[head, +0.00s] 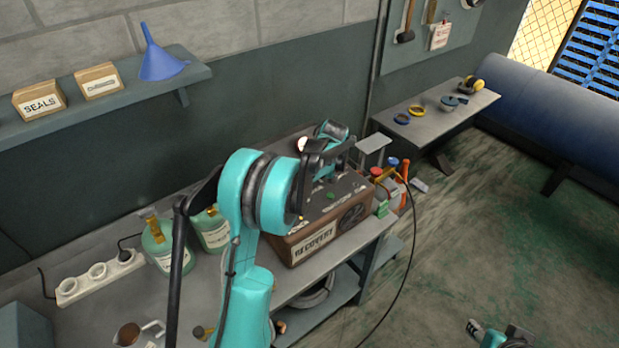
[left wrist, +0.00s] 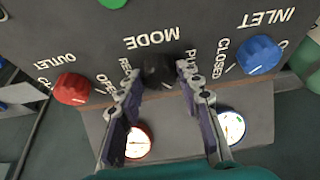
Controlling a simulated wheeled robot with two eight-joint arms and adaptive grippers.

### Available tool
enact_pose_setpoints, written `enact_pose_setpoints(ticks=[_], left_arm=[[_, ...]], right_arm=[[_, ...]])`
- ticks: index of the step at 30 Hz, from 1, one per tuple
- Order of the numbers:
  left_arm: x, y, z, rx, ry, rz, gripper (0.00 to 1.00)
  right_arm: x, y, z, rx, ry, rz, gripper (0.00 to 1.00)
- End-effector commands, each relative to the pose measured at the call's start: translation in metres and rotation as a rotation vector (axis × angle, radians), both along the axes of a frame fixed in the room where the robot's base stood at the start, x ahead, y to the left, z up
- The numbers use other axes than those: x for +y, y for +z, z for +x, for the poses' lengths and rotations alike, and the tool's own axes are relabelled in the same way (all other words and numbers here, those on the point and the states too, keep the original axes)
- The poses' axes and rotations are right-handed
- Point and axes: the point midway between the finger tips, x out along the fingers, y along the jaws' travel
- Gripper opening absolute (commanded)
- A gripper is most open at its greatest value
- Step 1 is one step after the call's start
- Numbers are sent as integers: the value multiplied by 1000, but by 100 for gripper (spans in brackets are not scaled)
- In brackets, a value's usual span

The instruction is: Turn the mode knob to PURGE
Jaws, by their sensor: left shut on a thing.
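The recovery machine (head: 313,245) is a brown box with a dark top panel on the bench in the head view. In the left wrist view its black mode knob (left wrist: 158,70) sits under upside-down MODE lettering, with partly covered labels starting RE on the left and PU on the right. My left gripper (left wrist: 161,88) is shut on the knob, one finger on each side. The knob's pointer direction cannot be made out. In the head view my left arm hides the knob. My right gripper (head: 497,336) shows only in part at the bottom right, away from the machine.
In the left wrist view a red outlet knob (left wrist: 72,89) and a blue inlet knob (left wrist: 261,54) flank the mode knob. Two gauges (left wrist: 138,142) (left wrist: 231,126) lie below. A green button (left wrist: 112,3) is at the top edge. Green bottles (head: 160,246) stand left of the machine.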

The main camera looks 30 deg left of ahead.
Motion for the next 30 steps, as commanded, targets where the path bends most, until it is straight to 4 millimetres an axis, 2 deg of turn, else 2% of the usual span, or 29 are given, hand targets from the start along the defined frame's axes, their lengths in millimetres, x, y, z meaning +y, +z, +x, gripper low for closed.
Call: enact_pose_setpoints(ticks=[12,28,29,30], left_arm=[[-1,0,1,1,172,-2,6],[-1,0,1,1,191,-3,6],[-1,0,1,1,191,-3,43],[-1,0,1,1,191,-3,54]], right_arm=[[0,0,0,0,0,0,40],[0,0,0,0,0,0,40],[0,0,0,0,0,0,40],[0,0,0,0,0,0,40]])
